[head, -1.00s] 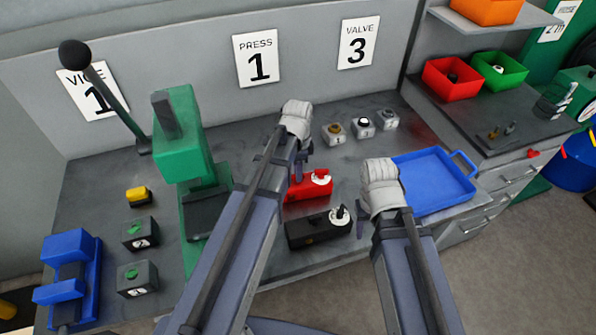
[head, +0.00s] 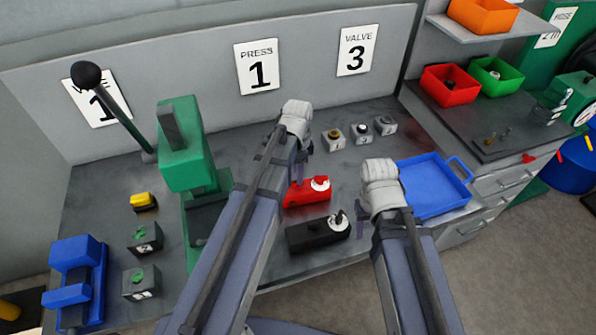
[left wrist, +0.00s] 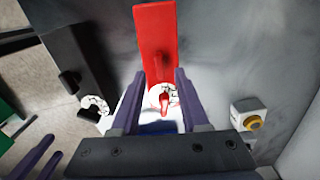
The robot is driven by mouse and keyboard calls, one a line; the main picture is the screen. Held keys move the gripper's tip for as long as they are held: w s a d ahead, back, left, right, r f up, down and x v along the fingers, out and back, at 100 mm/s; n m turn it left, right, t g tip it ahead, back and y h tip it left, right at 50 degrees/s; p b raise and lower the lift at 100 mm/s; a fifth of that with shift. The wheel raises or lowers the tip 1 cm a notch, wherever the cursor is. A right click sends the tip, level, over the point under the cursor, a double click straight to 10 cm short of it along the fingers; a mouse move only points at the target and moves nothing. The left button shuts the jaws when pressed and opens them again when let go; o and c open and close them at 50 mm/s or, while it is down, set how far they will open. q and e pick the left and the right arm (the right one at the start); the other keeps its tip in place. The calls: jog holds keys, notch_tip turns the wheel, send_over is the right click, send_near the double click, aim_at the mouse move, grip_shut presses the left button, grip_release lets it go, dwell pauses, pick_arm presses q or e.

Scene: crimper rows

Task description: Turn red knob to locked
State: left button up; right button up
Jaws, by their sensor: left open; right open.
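The red box (head: 307,193) sits on the grey bench in front of my left gripper, with a white dial (head: 320,183) on top. In the left wrist view the red knob (left wrist: 165,99) stands on that dial, between my spread fingers near the palm side, with no visible contact. The dial's markings are too small to read. My left gripper (head: 299,172) is open above the red box; its fingers also show in the left wrist view (left wrist: 160,75). My right gripper (head: 362,215) is open and empty, right of the black box.
A black box (head: 318,232) with its own dial stands just in front of the red one. Several small grey blocks (head: 360,133) stand behind. A blue tray (head: 435,187) is at right, and a green press (head: 187,150) at left.

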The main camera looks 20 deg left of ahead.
pick_arm(q)
notch_tip(320, 180, up, 5)
jog(key=p, duration=0.3)
jog(key=shift+f+p, duration=0.15)
jog(key=shift+p, duration=0.15)
pick_arm(e)
notch_tip(320, 180, up, 4)
jog(key=shift+r, duration=0.25)
pick_arm(q)
jog(key=shift+f, duration=0.1)
